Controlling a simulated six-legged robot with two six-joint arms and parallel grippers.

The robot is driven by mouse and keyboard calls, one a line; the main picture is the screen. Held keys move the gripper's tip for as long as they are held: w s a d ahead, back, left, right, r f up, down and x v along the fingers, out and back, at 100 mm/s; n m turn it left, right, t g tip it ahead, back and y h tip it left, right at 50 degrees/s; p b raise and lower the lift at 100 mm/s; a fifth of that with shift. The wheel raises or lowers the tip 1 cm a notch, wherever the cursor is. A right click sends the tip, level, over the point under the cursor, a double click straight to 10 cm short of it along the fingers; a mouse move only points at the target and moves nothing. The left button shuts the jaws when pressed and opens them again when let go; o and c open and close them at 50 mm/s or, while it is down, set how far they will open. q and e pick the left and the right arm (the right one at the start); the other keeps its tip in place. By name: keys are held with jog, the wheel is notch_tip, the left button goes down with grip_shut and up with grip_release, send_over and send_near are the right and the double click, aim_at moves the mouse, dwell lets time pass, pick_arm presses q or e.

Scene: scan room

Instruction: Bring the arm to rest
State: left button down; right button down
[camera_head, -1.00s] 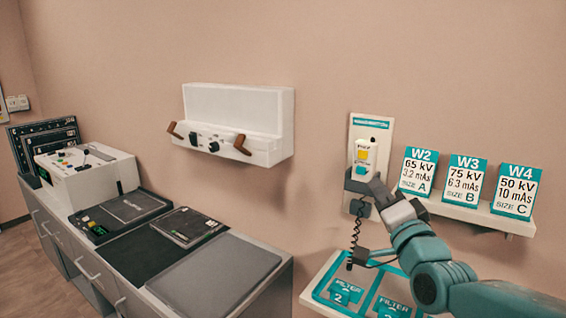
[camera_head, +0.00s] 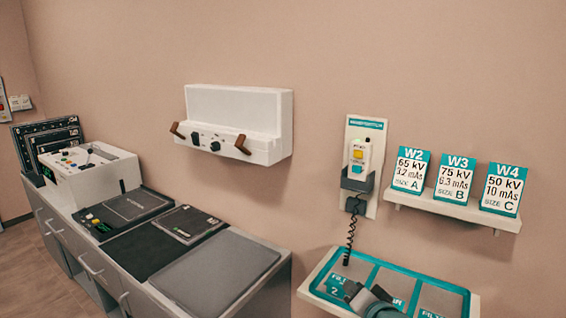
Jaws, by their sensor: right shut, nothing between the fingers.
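My right gripper (camera_head: 359,292) shows at the bottom of the head view, in front of the filter tray (camera_head: 312,286). Its fingers are shut with nothing between them. Only the gripper's end shows; the rest of my right arm is below the picture. The white handset (camera_head: 358,155) with a yellow button sits upright in its dark holder (camera_head: 357,184) on the wall plate, well above and apart from the gripper. My left gripper is not in view.
The coiled cord (camera_head: 351,240) hangs from the holder towards the tray. A shelf (camera_head: 455,208) with cards W2, W3 and W4 is at right. A white wall unit (camera_head: 238,110) with brown handles is mid-wall. A counter (camera_head: 215,275) with flat plates and a console (camera_head: 90,175) stands left.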

jog(key=s+a+f+n+g, duration=0.1)
jog(key=s+f+g, duration=0.4)
jog(key=f, duration=0.9)
jog(key=s+a+f+n+g+p, duration=0.1)
jog(key=s+f+g, duration=0.3)
jog(key=s+f, duration=0.4)
jog(key=s+a+f+n+g+p, duration=0.1)
jog(key=s+f, duration=0.7)
jog(key=s, duration=1.2)
jog(key=a+n+g, duration=0.1)
jog(key=n+g, duration=0.1)
jog(key=g, duration=0.1)
jog(key=shift+s+f+g+y, duration=0.2)
jog(key=shift+s+g+y, duration=0.1)
jog(key=shift+y, duration=0.1)
